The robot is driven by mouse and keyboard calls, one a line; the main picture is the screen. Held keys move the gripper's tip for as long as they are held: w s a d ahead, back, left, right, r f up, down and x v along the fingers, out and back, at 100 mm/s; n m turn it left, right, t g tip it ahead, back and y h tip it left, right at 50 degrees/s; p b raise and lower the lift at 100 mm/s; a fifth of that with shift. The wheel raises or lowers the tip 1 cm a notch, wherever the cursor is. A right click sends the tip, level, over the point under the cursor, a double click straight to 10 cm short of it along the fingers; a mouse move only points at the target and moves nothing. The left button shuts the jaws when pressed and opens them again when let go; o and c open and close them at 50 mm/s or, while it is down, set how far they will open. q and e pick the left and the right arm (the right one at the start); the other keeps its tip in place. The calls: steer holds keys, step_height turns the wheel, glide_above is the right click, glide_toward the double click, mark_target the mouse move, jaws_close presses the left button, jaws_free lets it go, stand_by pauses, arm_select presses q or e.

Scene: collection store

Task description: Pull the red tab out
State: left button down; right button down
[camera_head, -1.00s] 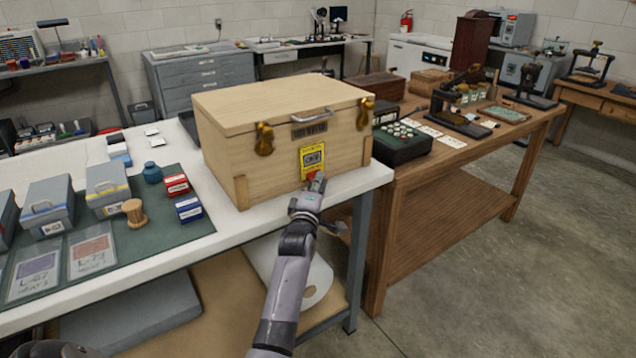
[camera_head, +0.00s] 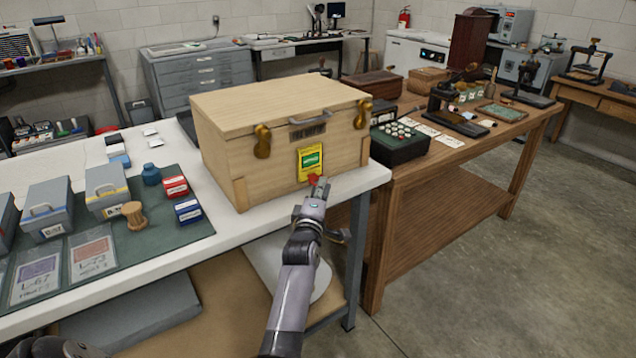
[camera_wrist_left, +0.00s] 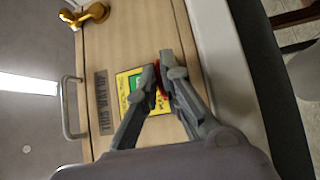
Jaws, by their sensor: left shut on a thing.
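A closed wooden chest (camera_head: 270,165) stands on the white table. The red tab (camera_head: 312,180) shows at the label's lower edge. My left gripper (camera_head: 319,186) is at this edge and shut on the tab. In the left wrist view, the tab (camera_wrist_left: 158,93) shows as red between the fingers of my gripper (camera_wrist_left: 159,72), which partly hide it and the label (camera_wrist_left: 123,88). My right gripper is not in view.
The white table (camera_head: 232,238) ends just in front of the chest. A green mat (camera_head: 165,238) with grey boxes and a wooden spool (camera_head: 134,214) lies to the left. A wooden workbench (camera_head: 455,155) with a dark case (camera_head: 400,144) stands to the right.

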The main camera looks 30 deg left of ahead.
arm_select(q)
steer(key=c, duration=1.8)
jaws_free()
steer(key=shift+s+d, duration=0.1)
steer(key=shift+d, duration=0.1)
steer(key=v, duration=0.7)
steer(key=shift+s, duration=0.15)
steer(key=shift+f, duration=0.1)
